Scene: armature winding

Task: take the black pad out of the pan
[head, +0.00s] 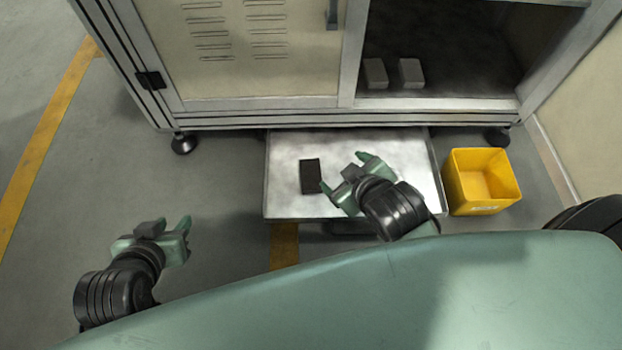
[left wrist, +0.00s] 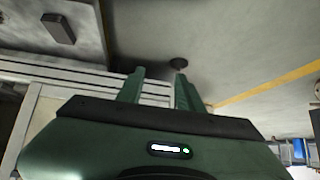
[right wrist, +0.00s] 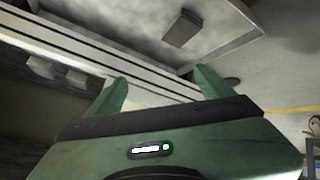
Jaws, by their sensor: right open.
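The black pad (head: 310,176) lies flat in the left half of the shallow metal pan (head: 390,148), which sticks out from under the cabinet. The pad also shows in the left wrist view (left wrist: 58,28) and in the right wrist view (right wrist: 182,27). My right gripper (head: 346,172) is open and empty over the pan, just right of the pad, with one fingertip close to its edge. I cannot tell whether they touch. My left gripper (head: 184,238) is open and empty over the floor, left of and in front of the pan.
A yellow bin (head: 482,181) stands on the floor at the pan's right. The cabinet (head: 260,60) rises behind the pan, its right side open with two small light blocks (head: 411,73) inside. The floor left of the pan is clear.

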